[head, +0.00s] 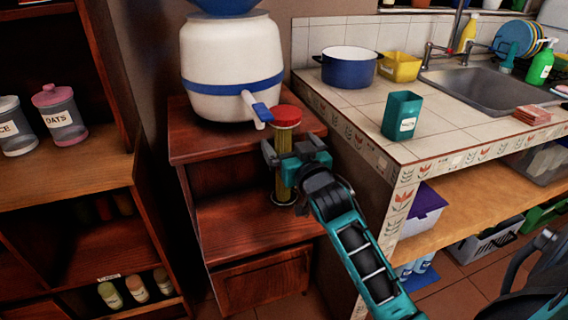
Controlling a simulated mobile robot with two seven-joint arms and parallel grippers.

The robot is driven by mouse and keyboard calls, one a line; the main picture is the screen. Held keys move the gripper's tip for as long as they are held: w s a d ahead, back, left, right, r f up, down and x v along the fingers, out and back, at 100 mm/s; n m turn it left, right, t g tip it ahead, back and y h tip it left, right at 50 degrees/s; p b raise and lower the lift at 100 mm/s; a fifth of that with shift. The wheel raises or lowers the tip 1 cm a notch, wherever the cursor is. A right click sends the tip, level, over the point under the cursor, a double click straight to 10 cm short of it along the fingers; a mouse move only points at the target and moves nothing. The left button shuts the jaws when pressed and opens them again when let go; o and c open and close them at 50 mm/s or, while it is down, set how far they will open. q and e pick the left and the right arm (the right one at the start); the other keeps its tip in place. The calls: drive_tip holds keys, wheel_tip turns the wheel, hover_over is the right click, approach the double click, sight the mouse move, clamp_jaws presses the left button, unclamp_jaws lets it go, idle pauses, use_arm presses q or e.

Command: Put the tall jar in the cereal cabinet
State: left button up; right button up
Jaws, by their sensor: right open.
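The tall jar (284,118) has a red lid and yellowish contents. It stands upright on the lower step of a dark red wooden stand (235,222), in the middle of the head view. My right gripper (284,165) is at the jar's middle, with its open fingers on either side of the jar. The gripper hides part of the jar, and I cannot tell whether the fingers touch it. A wooden cabinet (75,178) at the left holds a jar labelled OATS (62,115) and another labelled jar (15,128). My left gripper is not in view.
A white and blue water dispenser (232,65) stands above and behind the tall jar, its tap (257,110) close to the lid. The tiled counter (350,108) at right holds a blue pot (348,72) and a teal cup (401,116). Small jars (136,288) stand low in the cabinet.

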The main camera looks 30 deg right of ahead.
drive_tip(key=shift+b+x, duration=0.45)
drive_tip(key=shift+x, duration=2.3)
drive_tip(key=shift+r, duration=0.15)
drive_tip(key=shift+c, duration=0.4)
drive_tip(key=c, duration=1.3)
drive_tip(key=shift+r, duration=0.1)
drive_tip(key=shift+c, duration=1)
drive_tip(key=shift+r, duration=0.1)
